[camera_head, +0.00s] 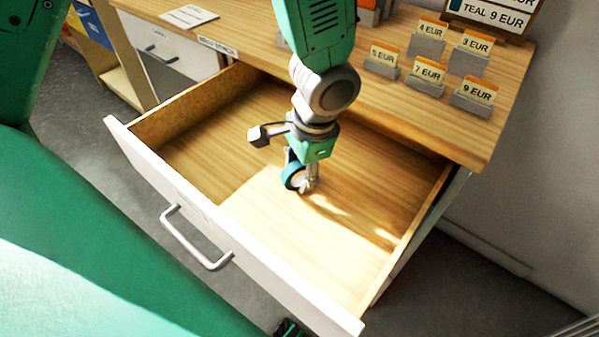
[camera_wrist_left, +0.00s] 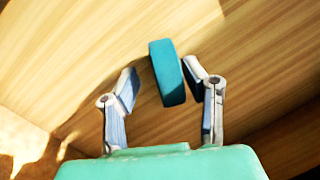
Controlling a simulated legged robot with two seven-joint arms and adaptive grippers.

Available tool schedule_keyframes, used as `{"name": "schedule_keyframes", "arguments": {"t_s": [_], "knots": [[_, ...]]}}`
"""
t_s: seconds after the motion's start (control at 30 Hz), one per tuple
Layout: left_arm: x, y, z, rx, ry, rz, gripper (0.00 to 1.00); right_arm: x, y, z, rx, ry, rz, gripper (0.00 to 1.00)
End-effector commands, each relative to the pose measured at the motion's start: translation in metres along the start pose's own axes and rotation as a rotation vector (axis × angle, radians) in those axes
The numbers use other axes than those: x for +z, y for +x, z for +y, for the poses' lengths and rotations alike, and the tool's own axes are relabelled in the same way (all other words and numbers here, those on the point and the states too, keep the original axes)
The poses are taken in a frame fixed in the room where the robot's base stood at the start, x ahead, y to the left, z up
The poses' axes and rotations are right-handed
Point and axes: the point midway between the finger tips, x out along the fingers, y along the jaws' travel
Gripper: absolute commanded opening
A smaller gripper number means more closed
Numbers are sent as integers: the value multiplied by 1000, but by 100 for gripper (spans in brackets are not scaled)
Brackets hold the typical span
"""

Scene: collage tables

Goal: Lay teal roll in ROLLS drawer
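The teal roll (camera_head: 292,176) is a short ring-like roll inside the open drawer, at the fingertips of my left gripper (camera_head: 302,181). In the left wrist view the roll (camera_wrist_left: 167,73) stands between the two fingers of my left gripper (camera_wrist_left: 160,78). It is close to the right finger, and a gap shows between it and the left finger, so the gripper is open. The ROLLS drawer (camera_head: 190,202) is pulled out, with a white front and wooden floor. I cannot tell whether the roll touches the drawer floor.
The wooden counter (camera_head: 400,105) above the drawer carries several price cards (camera_head: 428,72) at the right and a white sheet (camera_head: 189,17) at the left. A metal handle (camera_head: 197,240) juts from the drawer front. The rest of the drawer floor is clear.

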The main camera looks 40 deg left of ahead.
Motion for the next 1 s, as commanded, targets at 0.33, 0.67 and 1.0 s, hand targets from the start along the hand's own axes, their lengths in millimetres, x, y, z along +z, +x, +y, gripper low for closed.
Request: {"name": "schedule_keyframes", "arguments": {"t_s": [0.33,0.67,1.0], "knots": [[-1,-78,-1,1,-1,4,39,-1,-25,0,0,0,0,40],[-1,-109,0,3,-1,1,39,-2,-33,0,0,0,0,40],[0,-109,0,3,-1,-1,39,-2,-32,0,0,0,0,40]]}}
